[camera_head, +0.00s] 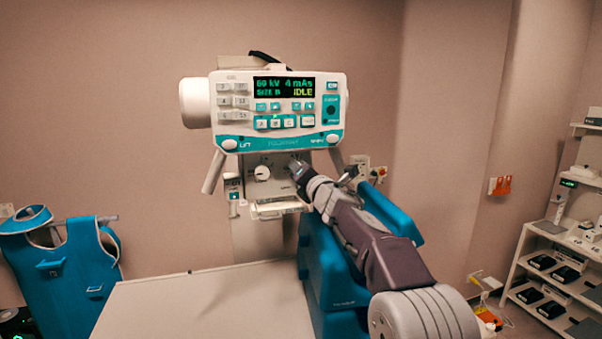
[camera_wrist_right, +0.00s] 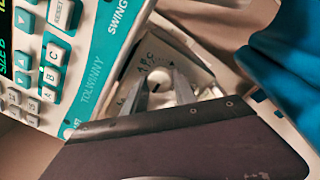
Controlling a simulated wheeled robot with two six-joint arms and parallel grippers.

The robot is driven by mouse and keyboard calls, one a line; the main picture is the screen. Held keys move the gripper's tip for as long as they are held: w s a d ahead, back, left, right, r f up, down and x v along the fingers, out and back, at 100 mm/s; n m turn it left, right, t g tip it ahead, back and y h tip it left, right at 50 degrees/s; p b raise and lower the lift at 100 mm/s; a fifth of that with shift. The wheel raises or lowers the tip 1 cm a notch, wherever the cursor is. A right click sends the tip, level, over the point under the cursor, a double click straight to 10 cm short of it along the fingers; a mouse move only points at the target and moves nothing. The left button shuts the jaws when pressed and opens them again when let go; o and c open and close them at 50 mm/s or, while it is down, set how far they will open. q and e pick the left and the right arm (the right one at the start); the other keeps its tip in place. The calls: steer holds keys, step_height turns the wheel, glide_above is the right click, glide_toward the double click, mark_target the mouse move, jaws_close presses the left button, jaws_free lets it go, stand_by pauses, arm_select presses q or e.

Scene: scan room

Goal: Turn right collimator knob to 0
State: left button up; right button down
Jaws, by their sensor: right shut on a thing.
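The white machine head (camera_head: 275,115) has a grey collimator panel below its teal console. The right collimator knob is hidden behind my right gripper (camera_head: 298,168) in the head view. In the right wrist view, a round white knob (camera_wrist_right: 158,76) with a dark mark sits between the two fingers of my right gripper (camera_wrist_right: 161,92), on a light panel with small letters around it. My right gripper is shut on this knob. The left collimator knob (camera_head: 262,173), white and round, stands free to the left. I cannot read the knob's setting. My left gripper is not in view.
The console display (camera_head: 284,87) reads 60 kV, 4 mAs, SIZE B, IDLE. A clear tray (camera_head: 278,210) juts out below the panel. A white table (camera_head: 205,300) lies in front, with a blue padded piece (camera_head: 325,265) at its right. A blue apron (camera_head: 65,255) hangs at left.

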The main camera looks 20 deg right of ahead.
steer(key=c, duration=1)
jaws_free()
steer(key=s+b, duration=0.3)
steer(key=s, duration=0.6)
steer(key=shift+d, duration=0.3)
steer(key=shift+f, duration=0.15)
